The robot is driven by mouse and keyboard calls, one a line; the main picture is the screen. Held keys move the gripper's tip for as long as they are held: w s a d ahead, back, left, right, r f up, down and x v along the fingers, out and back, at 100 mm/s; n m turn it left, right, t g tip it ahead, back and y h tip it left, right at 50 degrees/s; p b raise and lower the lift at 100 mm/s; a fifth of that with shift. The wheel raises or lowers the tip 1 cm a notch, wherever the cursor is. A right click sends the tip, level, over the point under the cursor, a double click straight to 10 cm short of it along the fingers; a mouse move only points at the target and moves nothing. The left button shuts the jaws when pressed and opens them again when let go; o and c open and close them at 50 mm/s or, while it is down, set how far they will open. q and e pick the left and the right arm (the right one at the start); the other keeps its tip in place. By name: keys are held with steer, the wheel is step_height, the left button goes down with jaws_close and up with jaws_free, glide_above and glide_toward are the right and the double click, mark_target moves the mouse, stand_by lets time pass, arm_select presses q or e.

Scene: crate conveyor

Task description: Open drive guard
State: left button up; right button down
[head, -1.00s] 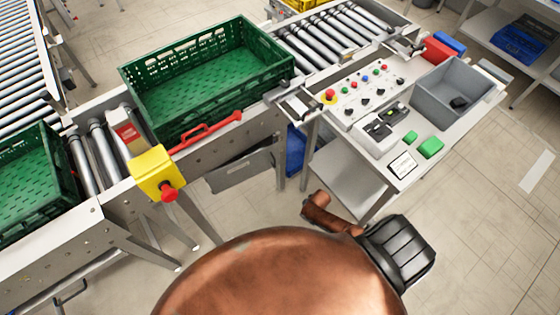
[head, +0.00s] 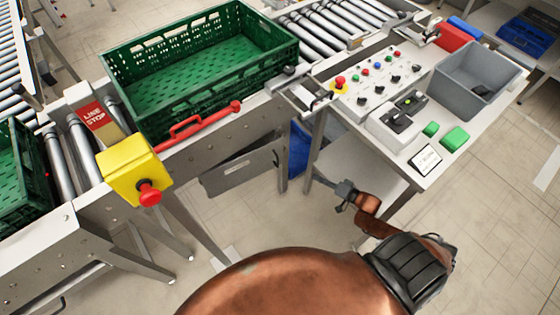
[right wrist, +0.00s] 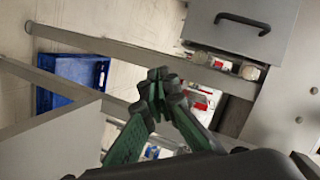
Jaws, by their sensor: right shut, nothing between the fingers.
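A grey panel (head: 240,174), apparently the drive guard, hangs below the conveyor's side rail in the head view. In the right wrist view a grey panel (right wrist: 240,25) with a black bar handle (right wrist: 243,21) is at the upper right. I take it to be the same guard, but cannot be sure. My right gripper (head: 318,180) is in front of the conveyor, right of the guard and apart from it. In the wrist view its fingers (right wrist: 158,82) are together and empty, below and left of the handle. My left gripper is not in view.
A green crate (head: 195,118) stands on the rollers. A yellow box with a red stop button (head: 149,194) and a red handle (head: 205,120) are on the conveyor side. A control table (head: 395,165) is at the right. A blue bin (right wrist: 75,80) is on the floor.

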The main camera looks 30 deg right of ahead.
steer(key=w+a+r+m+t+y+b, duration=0.1)
steer(key=w+a+r+m+y+b, duration=0.25)
steer(key=r, duration=0.75)
steer(key=n+y+b, duration=0.1)
steer(key=y, duration=0.1)
glide_toward(273, 154)
steer(key=x, duration=0.4)
steer(key=shift+w+a, duration=0.25)
steer(key=shift+a, duration=0.1)
steer(key=shift+w+a, duration=0.1)
steer(key=shift+w, duration=0.1)
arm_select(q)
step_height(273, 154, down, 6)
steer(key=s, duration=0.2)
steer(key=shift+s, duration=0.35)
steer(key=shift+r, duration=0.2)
